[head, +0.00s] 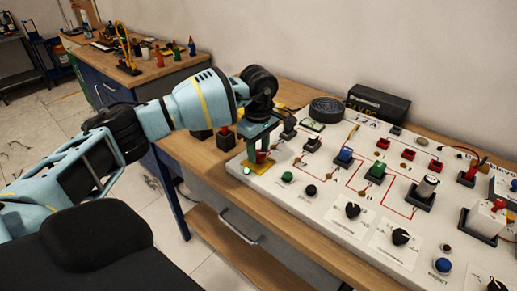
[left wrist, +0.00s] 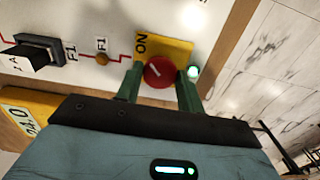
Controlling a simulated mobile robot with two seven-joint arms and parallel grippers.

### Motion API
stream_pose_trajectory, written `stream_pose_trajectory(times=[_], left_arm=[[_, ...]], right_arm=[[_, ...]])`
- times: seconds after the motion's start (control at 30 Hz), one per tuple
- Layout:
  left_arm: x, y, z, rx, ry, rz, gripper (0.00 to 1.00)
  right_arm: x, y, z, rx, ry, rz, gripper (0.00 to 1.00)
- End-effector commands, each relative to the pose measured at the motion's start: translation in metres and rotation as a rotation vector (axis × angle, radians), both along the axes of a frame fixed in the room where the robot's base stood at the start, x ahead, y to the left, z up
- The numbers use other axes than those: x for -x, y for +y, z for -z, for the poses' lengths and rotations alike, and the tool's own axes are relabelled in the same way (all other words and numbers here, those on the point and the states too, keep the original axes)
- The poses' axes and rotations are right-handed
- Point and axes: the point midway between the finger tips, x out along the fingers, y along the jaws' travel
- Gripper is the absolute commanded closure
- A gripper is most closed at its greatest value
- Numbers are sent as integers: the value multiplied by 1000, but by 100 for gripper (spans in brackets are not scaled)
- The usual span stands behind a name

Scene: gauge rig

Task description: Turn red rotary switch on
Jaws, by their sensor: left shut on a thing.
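The red rotary switch (head: 261,157) sits on a yellow plate (head: 257,168) at the left end of the white panel (head: 330,204). In the left wrist view the red knob (left wrist: 159,71) shows a short pale slanted mark on its face, and the plate (left wrist: 178,48) carries the printed word ON. My left gripper (head: 262,152) reaches down from above, its green fingers on either side of the knob, shut on it. A small lamp (head: 247,171) beside the plate glows pale green; it also glows in the left wrist view (left wrist: 193,72). My right gripper is not in view.
Green and black knobs (head: 287,177), black dials (head: 353,210) and coloured buttons cover the panel to the right. A black box (head: 378,103) and a coiled black roll (head: 327,109) stand behind it. Another wooden bench (head: 150,70) stands at the back left.

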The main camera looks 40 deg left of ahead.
Motion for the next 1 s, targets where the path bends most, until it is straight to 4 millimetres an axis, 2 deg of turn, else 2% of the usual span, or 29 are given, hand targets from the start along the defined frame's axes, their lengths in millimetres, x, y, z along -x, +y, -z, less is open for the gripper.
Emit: stream_pose_trajectory(times=[0.03,0.07,0.2,0.57,1.0], left_arm=[[0,0,1,0,1,2,85],[0,0,1,0,1,2,60],[0,0,1,0,1,1,42],[0,0,-4,1,-1,0,41],[0,0,-66,1,-1,0,41]], right_arm=[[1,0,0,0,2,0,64],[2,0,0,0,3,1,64],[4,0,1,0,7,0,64],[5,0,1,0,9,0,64],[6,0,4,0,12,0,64]])
